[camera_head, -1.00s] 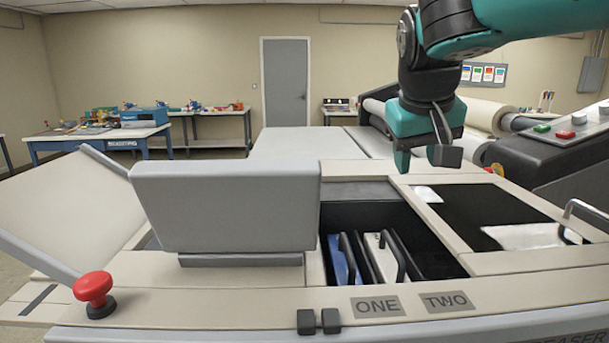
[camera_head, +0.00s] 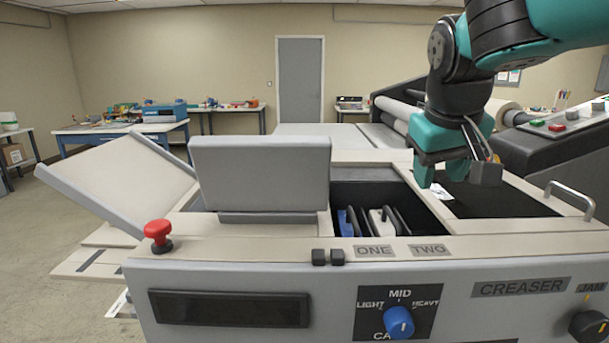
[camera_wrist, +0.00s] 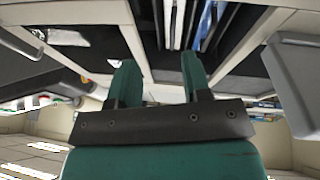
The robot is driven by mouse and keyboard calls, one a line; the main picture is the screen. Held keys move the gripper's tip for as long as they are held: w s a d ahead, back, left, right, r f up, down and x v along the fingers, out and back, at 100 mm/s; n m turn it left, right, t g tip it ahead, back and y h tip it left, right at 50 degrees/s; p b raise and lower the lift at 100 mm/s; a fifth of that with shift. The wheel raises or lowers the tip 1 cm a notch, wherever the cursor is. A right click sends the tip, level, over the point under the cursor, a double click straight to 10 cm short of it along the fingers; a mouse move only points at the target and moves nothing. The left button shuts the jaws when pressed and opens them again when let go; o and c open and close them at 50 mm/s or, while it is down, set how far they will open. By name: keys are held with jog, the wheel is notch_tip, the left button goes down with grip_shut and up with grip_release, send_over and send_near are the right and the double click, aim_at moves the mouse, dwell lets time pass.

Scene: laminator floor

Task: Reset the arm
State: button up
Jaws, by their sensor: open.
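My gripper (camera_head: 448,180) hangs at the upper right in the head view, above the machine's dark right-hand bay (camera_head: 490,203). Its teal fingers are apart and nothing is between them. In the wrist view, my gripper (camera_wrist: 158,82) shows two separated teal fingers with a gap between them. The creaser (camera_head: 230,262) fills the front, with an open bay holding a blue part (camera_head: 347,224) and a white part (camera_head: 383,222) with dark handles.
A raised grey panel (camera_head: 262,172) stands left of the bays. A red button (camera_head: 158,231) sits at the left edge. A metal handle (camera_head: 572,195) rises at the right. A blue knob (camera_head: 399,322) is on the front face. Rollers and a control panel lie behind.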

jog(key=s+a+f+n+g+y, duration=0.2)
jog(key=s+f, duration=0.3)
jog(key=s, duration=0.6)
jog(key=s+a+f+n+g+y, duration=0.2)
jog(key=s+f, duration=0.4)
jog(key=s, duration=0.5)
jog(key=shift+a+n+y, duration=0.4)
jog(key=shift+n+y, duration=0.3)
jog(key=shift+y, duration=0.2)
jog(key=shift+d, duration=0.1)
